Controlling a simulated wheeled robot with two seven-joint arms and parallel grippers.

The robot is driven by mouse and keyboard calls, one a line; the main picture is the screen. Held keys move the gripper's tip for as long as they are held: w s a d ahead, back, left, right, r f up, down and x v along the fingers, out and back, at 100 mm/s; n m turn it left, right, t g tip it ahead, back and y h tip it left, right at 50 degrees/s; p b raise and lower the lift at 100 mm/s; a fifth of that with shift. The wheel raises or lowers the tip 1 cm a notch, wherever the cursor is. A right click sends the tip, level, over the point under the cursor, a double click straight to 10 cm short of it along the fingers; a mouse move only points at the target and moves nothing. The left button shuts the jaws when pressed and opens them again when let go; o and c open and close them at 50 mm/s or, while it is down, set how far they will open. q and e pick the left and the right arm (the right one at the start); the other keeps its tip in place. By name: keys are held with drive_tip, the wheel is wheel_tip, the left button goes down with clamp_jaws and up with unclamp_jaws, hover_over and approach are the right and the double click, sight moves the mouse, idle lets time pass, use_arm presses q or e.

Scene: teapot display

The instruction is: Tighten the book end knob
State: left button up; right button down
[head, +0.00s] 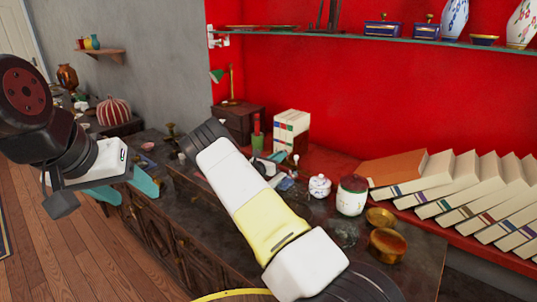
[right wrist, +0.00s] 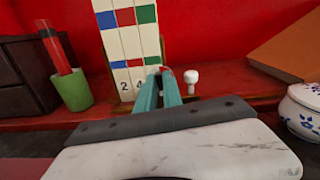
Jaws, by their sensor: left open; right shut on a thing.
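The book end (right wrist: 162,48) is a brown wooden piece beside white books (right wrist: 124,40) with red, blue and green bands. These books also show in the head view (head: 291,128). A white, round-topped knob (right wrist: 191,77) stands just right of my right fingertips, apart from them. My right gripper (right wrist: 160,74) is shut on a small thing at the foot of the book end. The fingers mostly hide that thing, and I cannot tell whether it is a knob. In the head view, my right forearm partly covers this area. My left gripper (head: 130,190) is open and empty at the left, beside the cabinet.
A green cup (right wrist: 73,88) with a red stick stands left of the books. A blue-white lidded pot (head: 319,186), a jar (head: 351,195) and brass bowls (head: 387,245) stand right of my right arm. Several leaning books (head: 460,190) fill the right shelf.

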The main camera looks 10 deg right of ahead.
drive_tip(key=shift+m, duration=0.3)
drive_tip(key=shift+a+f, duration=0.1)
drive_tip(key=c, duration=1.5)
unclamp_jaws()
drive_tip(key=shift+c, duration=0.2)
drive_tip(key=v, duration=0.7)
drive_tip(key=shift+s+a, duration=0.25)
drive_tip(key=shift+a, duration=0.05)
